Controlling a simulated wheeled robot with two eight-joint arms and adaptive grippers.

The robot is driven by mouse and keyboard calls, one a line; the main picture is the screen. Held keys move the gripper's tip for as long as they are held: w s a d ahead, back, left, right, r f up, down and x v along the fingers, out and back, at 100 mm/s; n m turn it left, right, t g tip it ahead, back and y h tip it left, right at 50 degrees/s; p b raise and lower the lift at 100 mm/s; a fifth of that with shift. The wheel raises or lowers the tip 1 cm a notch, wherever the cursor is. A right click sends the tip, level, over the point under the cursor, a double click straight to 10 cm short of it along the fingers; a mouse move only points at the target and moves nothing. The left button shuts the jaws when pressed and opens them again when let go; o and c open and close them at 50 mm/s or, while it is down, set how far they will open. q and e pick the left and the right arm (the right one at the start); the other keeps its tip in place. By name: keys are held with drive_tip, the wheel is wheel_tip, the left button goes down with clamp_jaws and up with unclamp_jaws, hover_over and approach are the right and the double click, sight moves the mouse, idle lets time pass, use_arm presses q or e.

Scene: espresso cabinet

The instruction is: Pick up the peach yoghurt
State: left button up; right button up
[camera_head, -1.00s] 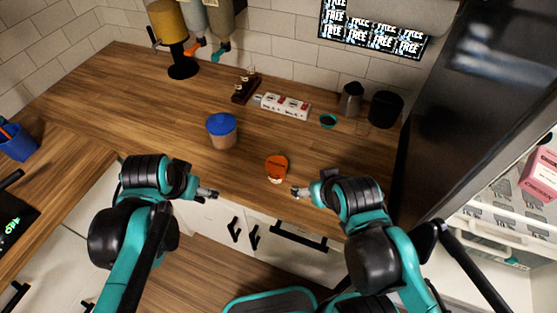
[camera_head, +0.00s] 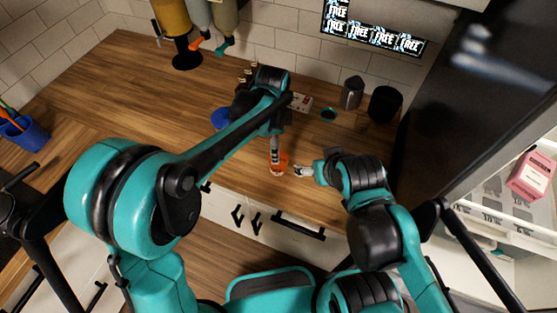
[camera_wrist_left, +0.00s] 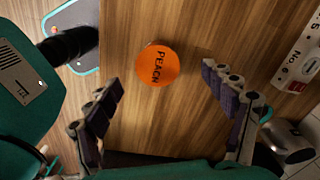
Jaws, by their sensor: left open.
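The peach yoghurt (camera_head: 283,160) is a small cup with an orange lid, standing on the wooden counter near its front edge. In the head view my left gripper (camera_head: 275,145) is over it and partly hides it. In the left wrist view the round lid (camera_wrist_left: 157,66) reads "PEACH". It lies between and a little beyond the spread fingers of my left gripper (camera_wrist_left: 160,82), which is open and empty. My right gripper (camera_head: 303,171) is just right of the yoghurt, low by the counter's front edge. Its jaws are too small to read.
A blue-lidded tub (camera_head: 220,118) stands left of my left forearm, partly hidden. A dark fridge side bounds the right.

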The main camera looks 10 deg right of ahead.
sight(279, 170)
use_arm(q)
drive_tip(key=shift+d+f, duration=0.25)
drive_tip(key=shift+d, duration=0.1)
drive_tip(key=shift+f+m, duration=0.3)
drive_tip(key=shift+f, duration=0.1)
drive_tip(key=f, duration=0.2)
drive_tip(key=f+b, duration=0.1)
drive_tip(key=f, duration=0.1)
drive_tip(key=f+b, duration=0.1)
drive_tip(key=f, duration=0.2)
drive_tip(key=shift+s+d, duration=0.15)
drive_tip(key=shift+s, duration=0.15)
drive_tip(key=c, duration=1.4)
